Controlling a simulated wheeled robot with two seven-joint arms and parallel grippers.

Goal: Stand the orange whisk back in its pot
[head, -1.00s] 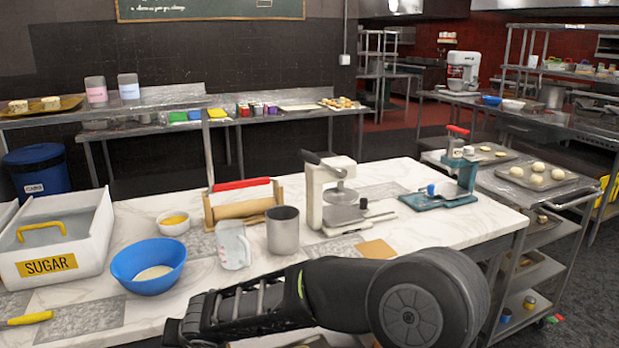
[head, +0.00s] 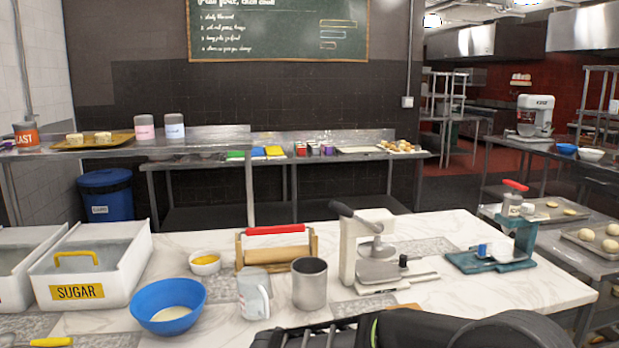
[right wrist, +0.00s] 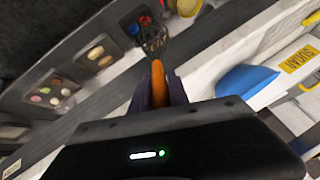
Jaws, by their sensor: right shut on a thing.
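The orange whisk (right wrist: 158,84) shows in the right wrist view, with an orange handle and a dark wire head pointing away from me. My right gripper (right wrist: 158,96) is shut on its handle, one dark finger on each side. In the head view a grey metal pot (head: 310,285) stands upright and open on the marble table, just right of a clear jug. No utensil sticks up out of it; its bottom is hidden. My right arm crosses the bottom edge of the head view, and its gripper and the whisk are out of that picture. My left gripper is not in view.
Around the pot on the marble table (head: 440,226) are the jug (head: 254,294), a blue bowl (head: 168,306), a rolling pin stand (head: 276,248) and a white press (head: 370,250). A sugar bin (head: 90,268) stands left. A teal device (head: 492,262) stands right.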

